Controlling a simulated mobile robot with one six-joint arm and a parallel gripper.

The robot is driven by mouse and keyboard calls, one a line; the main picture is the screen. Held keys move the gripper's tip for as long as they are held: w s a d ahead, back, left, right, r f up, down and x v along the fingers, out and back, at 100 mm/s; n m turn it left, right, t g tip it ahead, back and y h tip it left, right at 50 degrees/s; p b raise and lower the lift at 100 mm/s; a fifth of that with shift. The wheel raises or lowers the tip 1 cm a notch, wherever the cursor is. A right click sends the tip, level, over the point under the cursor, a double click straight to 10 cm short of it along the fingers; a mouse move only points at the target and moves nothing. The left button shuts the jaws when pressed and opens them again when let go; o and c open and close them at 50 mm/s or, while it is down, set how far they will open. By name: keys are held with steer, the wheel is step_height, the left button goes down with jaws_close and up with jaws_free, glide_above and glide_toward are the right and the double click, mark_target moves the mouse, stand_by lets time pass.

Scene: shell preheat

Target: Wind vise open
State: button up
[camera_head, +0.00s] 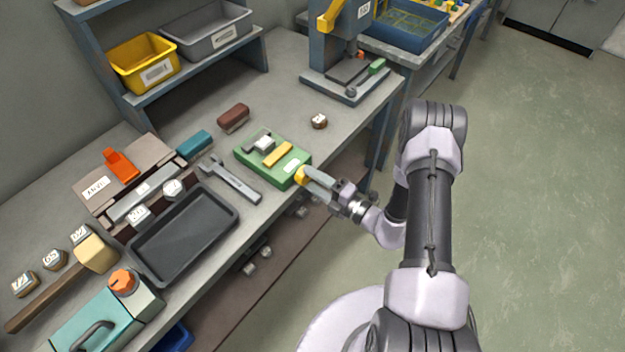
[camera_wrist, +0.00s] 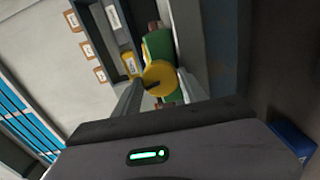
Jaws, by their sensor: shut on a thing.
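The green vise (camera_head: 253,155) sits on the workbench, near its front edge. It has a grey metal piece, a yellow bar and a white label on top. A round yellow knob (camera_head: 300,176) is at its front end. My gripper (camera_head: 310,180) reaches in from the right and is shut on this knob. In the wrist view the yellow knob (camera_wrist: 158,74) lies between the two grey fingers of my gripper (camera_wrist: 158,90). The green vise body (camera_wrist: 156,44) shows behind it. How far apart the vise jaws stand is hard to tell.
A wrench (camera_head: 232,181) and a dark tray (camera_head: 183,236) lie left of the vise. Teal (camera_head: 194,145) and brown (camera_head: 233,118) blocks lie behind it. A press (camera_head: 345,75) stands at the back right. Bench space right of the vise is mostly clear.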

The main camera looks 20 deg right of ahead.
steer(key=n, duration=0.4)
steer(key=shift+n, duration=0.3)
steer(key=n+b, duration=0.1)
steer(key=n, duration=0.2)
steer(key=shift+n, duration=0.4)
steer(key=n, duration=0.4)
steer(key=shift+b, duration=0.4)
steer(key=shift+n+b, duration=0.35)
steer(key=shift+n, duration=1.15)
steer(key=o, duration=1.4)
steer(key=shift+c, duration=0.2)
steer(key=shift+s, duration=0.1)
